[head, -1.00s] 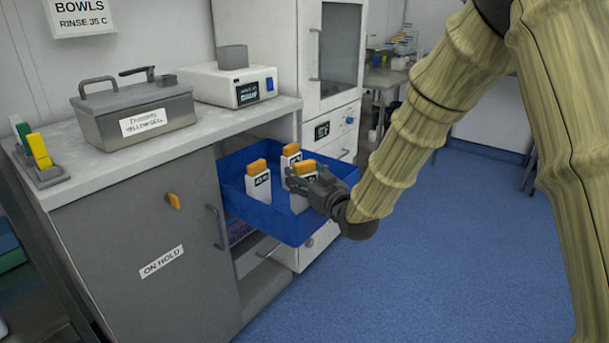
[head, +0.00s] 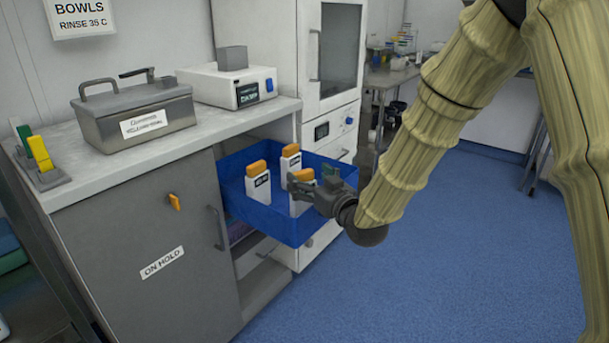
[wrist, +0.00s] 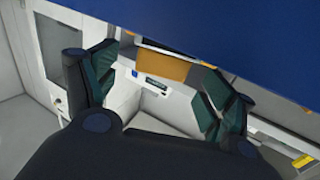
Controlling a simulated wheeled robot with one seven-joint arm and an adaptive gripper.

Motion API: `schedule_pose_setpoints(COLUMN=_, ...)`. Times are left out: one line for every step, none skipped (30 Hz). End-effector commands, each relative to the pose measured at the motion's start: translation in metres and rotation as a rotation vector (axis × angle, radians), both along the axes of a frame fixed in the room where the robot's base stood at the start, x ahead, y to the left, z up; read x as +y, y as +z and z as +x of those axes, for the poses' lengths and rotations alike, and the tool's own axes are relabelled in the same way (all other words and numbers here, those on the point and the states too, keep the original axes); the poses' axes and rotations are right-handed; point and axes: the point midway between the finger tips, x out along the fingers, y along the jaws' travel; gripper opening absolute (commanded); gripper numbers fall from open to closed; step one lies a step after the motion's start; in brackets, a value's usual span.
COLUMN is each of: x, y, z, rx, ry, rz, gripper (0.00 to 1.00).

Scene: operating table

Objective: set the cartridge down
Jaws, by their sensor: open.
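Three white cartridges with orange caps stand upright in a blue bin (head: 278,222). One cartridge (head: 258,188) is at the left and one (head: 291,162) is at the back. The front right cartridge (head: 297,209) is largely hidden by my gripper (head: 299,184) in the head view. My gripper is open, its fingers at the level of this cartridge's cap. In the wrist view an orange cap (wrist: 164,66) shows between and beyond the spread fingers (wrist: 160,85), with a gap on the left side. Whether either finger touches it cannot be told.
The bin sits pulled out beside a grey cabinet (head: 150,255) marked ON HOLD. A metal box (head: 135,108) and a white device (head: 232,86) stand on the counter. A yellow and a green piece (head: 40,152) stand at its left end. The blue floor at right is clear.

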Motion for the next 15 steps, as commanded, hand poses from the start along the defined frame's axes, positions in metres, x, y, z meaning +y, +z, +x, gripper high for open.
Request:
schedule_pose_setpoints(x=-0.005, y=0.002, z=-0.009, rx=0.001, ry=0.000, rz=0.000, gripper=0.83)
schedule_pose_setpoints(x=-0.008, y=0.002, z=-0.013, rx=0.000, ry=0.000, rz=0.000, gripper=0.83)
schedule_pose_setpoints(x=-0.012, y=0.002, z=-0.020, rx=0.001, ry=0.000, rz=0.001, gripper=0.83)
schedule_pose_setpoints(x=-0.015, y=0.002, z=-0.025, rx=0.002, ry=0.000, rz=0.001, gripper=0.83)
schedule_pose_setpoints(x=-0.018, y=0.003, z=-0.029, rx=0.001, ry=-0.001, rz=0.002, gripper=0.83)
schedule_pose_setpoints(x=-0.022, y=0.002, z=-0.036, rx=0.002, ry=-0.001, rz=0.003, gripper=0.83)
schedule_pose_setpoints(x=-0.025, y=0.002, z=-0.040, rx=0.001, ry=-0.001, rz=0.002, gripper=0.83)
schedule_pose_setpoints(x=-0.027, y=0.002, z=-0.045, rx=0.001, ry=-0.001, rz=0.001, gripper=0.83)
schedule_pose_setpoints(x=-0.031, y=0.002, z=-0.050, rx=0.001, ry=0.000, rz=0.001, gripper=0.83)
schedule_pose_setpoints(x=-0.033, y=0.002, z=-0.054, rx=-0.001, ry=0.000, rz=0.001, gripper=0.83)
schedule_pose_setpoints(x=-0.035, y=0.002, z=-0.058, rx=0.001, ry=0.000, rz=0.001, gripper=0.83)
schedule_pose_setpoints(x=-0.038, y=0.002, z=-0.063, rx=0.000, ry=-0.001, rz=0.001, gripper=0.83)
schedule_pose_setpoints(x=-0.040, y=0.002, z=-0.065, rx=-0.001, ry=-0.001, rz=0.002, gripper=0.83)
schedule_pose_setpoints(x=-0.042, y=0.002, z=-0.068, rx=-0.001, ry=-0.001, rz=0.002, gripper=0.83)
schedule_pose_setpoints(x=-0.044, y=0.002, z=-0.072, rx=-0.001, ry=0.000, rz=0.002, gripper=0.83)
